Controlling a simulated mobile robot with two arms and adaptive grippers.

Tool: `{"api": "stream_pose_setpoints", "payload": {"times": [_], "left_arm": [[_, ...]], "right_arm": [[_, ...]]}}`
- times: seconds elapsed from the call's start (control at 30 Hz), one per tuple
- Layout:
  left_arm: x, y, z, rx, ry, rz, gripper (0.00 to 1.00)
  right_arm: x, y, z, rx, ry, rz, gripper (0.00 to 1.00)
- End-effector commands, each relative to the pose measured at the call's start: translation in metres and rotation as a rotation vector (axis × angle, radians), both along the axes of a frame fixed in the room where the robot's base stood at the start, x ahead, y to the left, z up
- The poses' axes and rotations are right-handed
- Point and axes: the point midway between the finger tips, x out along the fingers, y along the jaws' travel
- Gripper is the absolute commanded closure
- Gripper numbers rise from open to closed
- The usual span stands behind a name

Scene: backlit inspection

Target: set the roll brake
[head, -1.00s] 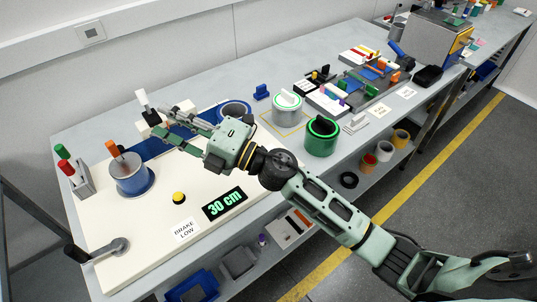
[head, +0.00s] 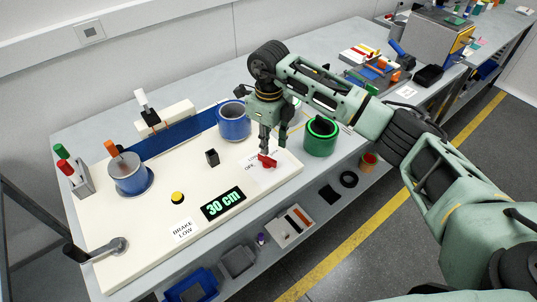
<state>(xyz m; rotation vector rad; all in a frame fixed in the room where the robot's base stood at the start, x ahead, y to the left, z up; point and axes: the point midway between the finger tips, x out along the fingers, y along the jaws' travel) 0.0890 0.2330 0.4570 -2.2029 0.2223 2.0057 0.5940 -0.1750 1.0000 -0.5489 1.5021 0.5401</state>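A cream board (head: 130,262) lies on the bench with a 30 cm display (head: 222,204) and a card reading BRAKE LOW (head: 184,230). A red knob (head: 267,161) sits on a white label plate at the board's right end; its lettering is partly hidden, with "O" and "F" showing. My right gripper (head: 270,146) points down just above the red knob. Its fingers are small and seen edge-on, so I cannot tell whether they are open or touch the knob. A blue strip (head: 175,138) runs between two blue rolls, left (head: 131,178) and right (head: 234,124). My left gripper is out of view.
A yellow button (head: 178,197), a small black block (head: 212,158) and a crank lever (head: 108,249) stand on the board. A white-handled lever (head: 146,106) is at the back. A green pot (head: 320,138) stands close right of my gripper.

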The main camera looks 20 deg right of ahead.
Motion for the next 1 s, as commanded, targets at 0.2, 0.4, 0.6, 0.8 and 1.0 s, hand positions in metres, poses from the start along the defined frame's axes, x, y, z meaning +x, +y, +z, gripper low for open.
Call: {"api": "stream_pose_setpoints", "payload": {"times": [0.2, 0.4, 0.6, 0.8, 1.0], "left_arm": [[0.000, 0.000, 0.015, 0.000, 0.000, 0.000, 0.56], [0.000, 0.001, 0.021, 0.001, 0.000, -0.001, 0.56], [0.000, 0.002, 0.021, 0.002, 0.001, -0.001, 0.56], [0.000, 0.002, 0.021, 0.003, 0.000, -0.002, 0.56], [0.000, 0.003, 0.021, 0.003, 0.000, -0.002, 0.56]], "right_arm": [[-0.002, 0.001, -0.035, 0.002, 0.006, 0.000, 0.73], [-0.001, 0.002, -0.059, 0.004, 0.002, 0.001, 0.73], [-0.001, 0.002, -0.066, 0.005, 0.000, 0.002, 0.73], [-0.001, 0.002, -0.065, 0.005, 0.000, 0.002, 0.77], [-0.001, 0.002, -0.065, 0.006, 0.001, 0.002, 0.95]]}}
